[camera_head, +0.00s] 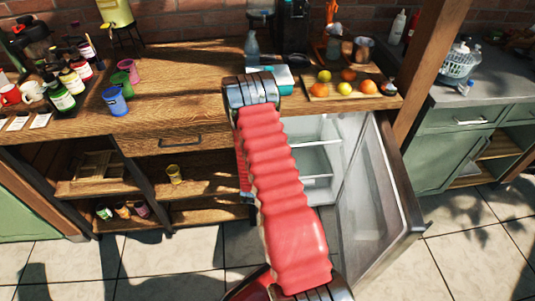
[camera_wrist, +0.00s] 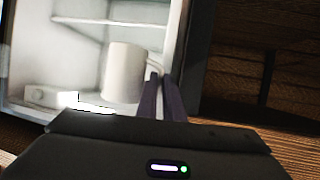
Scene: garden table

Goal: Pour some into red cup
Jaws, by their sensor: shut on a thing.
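The red cup (camera_head: 10,95) stands at the left end of the wooden counter, beside a white mug (camera_head: 32,92). In the wrist view a plain white jug (camera_wrist: 124,72) stands upright inside the open fridge (camera_wrist: 85,40). Its handle is on the right side. My gripper (camera_wrist: 157,82) has its two dark fingers close together, shut on the handle of the white jug. What the jug holds cannot be seen. In the head view my arm hides the gripper and the jug.
The fridge door (camera_head: 375,195) stands open to the right. The wooden counter (camera_head: 185,95) is above the fridge and bare at its middle. A blue cup (camera_head: 116,101) and several bottles stand left; a fruit board (camera_head: 340,92) lies right. A fridge shelf (camera_wrist: 110,22) is above the jug.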

